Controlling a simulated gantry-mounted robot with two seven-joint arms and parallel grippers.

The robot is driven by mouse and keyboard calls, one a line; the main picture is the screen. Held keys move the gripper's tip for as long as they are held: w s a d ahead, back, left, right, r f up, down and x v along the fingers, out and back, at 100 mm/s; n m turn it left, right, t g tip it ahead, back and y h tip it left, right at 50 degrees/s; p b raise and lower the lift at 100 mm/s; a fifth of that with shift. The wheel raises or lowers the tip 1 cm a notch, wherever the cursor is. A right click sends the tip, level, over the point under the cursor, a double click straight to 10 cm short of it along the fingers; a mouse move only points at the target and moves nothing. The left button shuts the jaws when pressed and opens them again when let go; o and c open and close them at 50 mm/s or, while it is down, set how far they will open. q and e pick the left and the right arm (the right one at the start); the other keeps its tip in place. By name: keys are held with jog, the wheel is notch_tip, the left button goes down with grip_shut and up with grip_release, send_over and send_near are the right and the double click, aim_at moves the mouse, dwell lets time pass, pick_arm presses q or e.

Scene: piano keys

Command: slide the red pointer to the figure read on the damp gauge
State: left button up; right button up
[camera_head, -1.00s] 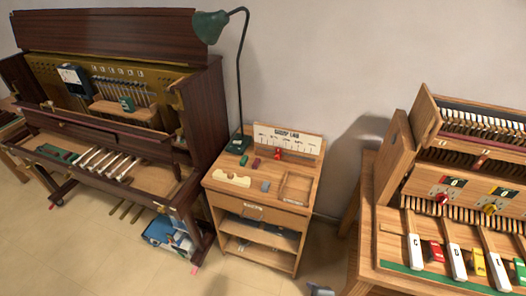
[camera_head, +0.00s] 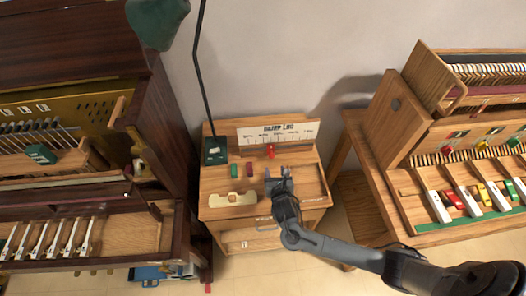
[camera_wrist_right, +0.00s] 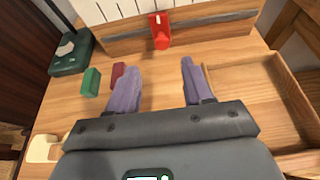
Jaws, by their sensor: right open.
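The red pointer (camera_head: 271,151) stands at the foot of the white "Damp Log" scale board (camera_head: 278,133) at the back of the small wooden cabinet top, near the board's middle. It also shows in the right wrist view (camera_wrist_right: 159,30), beyond my fingers. My right gripper (camera_head: 278,174) is above the cabinet top, in front of the pointer and apart from it. Its two fingers are spread with nothing between them in the right wrist view (camera_wrist_right: 158,66). I cannot make out a damp gauge or its reading now. My left gripper is out of view.
Green (camera_head: 234,171) and dark red (camera_head: 250,168) blocks lie left of my gripper, with a pale notched piece (camera_head: 233,199) in front. An open wooden tray (camera_wrist_right: 255,95) is at the right. The green lamp base (camera_head: 215,150) stands back left. Pianos flank the cabinet.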

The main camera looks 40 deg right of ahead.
aim_at(273, 156)
jog(key=shift+w+d+f, duration=0.3)
jog(key=shift+d, duration=0.05)
jog(key=b+x, duration=0.2)
jog(key=x, duration=0.5)
jog(key=shift+w+d+f, duration=0.1)
jog(key=shift+b+x, duration=0.35)
jog(key=shift+x, duration=0.5)
jog(key=shift+c, duration=0.3)
grip_shut()
jog(key=shift+d, duration=0.1)
